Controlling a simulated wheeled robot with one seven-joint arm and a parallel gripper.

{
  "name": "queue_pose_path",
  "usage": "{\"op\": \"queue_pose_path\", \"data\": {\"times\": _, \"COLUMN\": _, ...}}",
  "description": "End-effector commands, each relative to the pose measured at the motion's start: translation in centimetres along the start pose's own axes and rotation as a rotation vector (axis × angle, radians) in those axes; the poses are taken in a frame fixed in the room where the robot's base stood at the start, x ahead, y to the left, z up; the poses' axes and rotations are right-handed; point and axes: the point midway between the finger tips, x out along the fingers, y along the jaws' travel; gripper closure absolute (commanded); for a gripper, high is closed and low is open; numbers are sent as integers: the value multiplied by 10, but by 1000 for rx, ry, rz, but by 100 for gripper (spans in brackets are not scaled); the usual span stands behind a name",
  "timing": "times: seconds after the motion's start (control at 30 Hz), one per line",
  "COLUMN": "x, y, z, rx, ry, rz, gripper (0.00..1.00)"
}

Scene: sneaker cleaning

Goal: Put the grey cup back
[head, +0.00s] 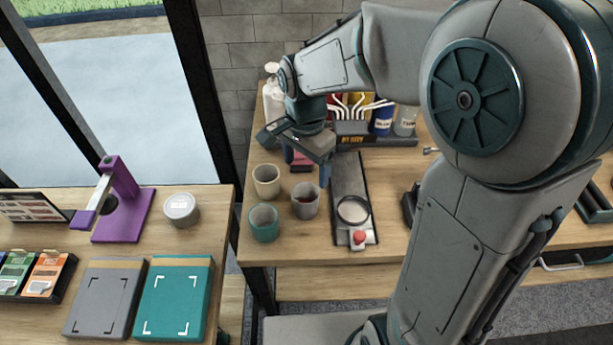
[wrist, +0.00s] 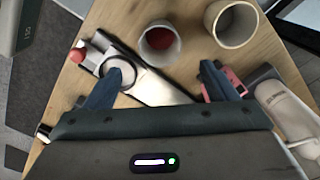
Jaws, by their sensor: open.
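The grey cup (head: 305,203) stands upright on the wooden bench, with something red inside. It also shows in the wrist view (wrist: 147,45), with the red contents plain. My gripper (head: 307,168) is open and empty, just behind the grey cup. In the wrist view its two blue fingers (wrist: 163,72) are spread apart, with the grey cup beyond them and nothing between them. A beige cup (head: 266,183) and a teal cup (head: 264,226) stand upright to the left of the grey cup. The beige cup shows in the wrist view too (wrist: 232,26).
A flat device (head: 349,178) with a round dish and a red knob (head: 359,237) lies right of the cups. A pink item (wrist: 236,82) is by one finger. A white bottle (head: 273,102) and a dark rack (head: 375,139) stand behind. The bench's front edge is close to the cups.

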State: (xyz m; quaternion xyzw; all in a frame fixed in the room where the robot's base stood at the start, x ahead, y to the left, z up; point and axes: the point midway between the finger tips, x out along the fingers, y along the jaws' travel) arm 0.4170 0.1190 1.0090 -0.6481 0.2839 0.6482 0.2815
Motion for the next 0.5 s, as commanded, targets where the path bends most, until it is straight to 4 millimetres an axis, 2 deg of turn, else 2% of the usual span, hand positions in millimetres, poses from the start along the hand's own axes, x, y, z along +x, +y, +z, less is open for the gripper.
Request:
{"op": "queue_pose_path", "data": {"times": 0.17, "x": -7, "y": 1, "z": 0, "rx": -3, "ry": 1, "rz": -1, "gripper": 21}}
{"op": "queue_pose_path", "data": {"times": 0.27, "x": -12, "y": 9, "z": -2, "rx": -37, "ry": 13, "rz": -9, "gripper": 21}}
{"op": "queue_pose_path", "data": {"times": 0.37, "x": -21, "y": 31, "z": -7, "rx": -125, "ry": 41, "rz": -27, "gripper": 21}}
{"op": "queue_pose_path", "data": {"times": 0.5, "x": -36, "y": 77, "z": -11, "rx": -322, "ry": 101, "rz": -58, "gripper": 21}}
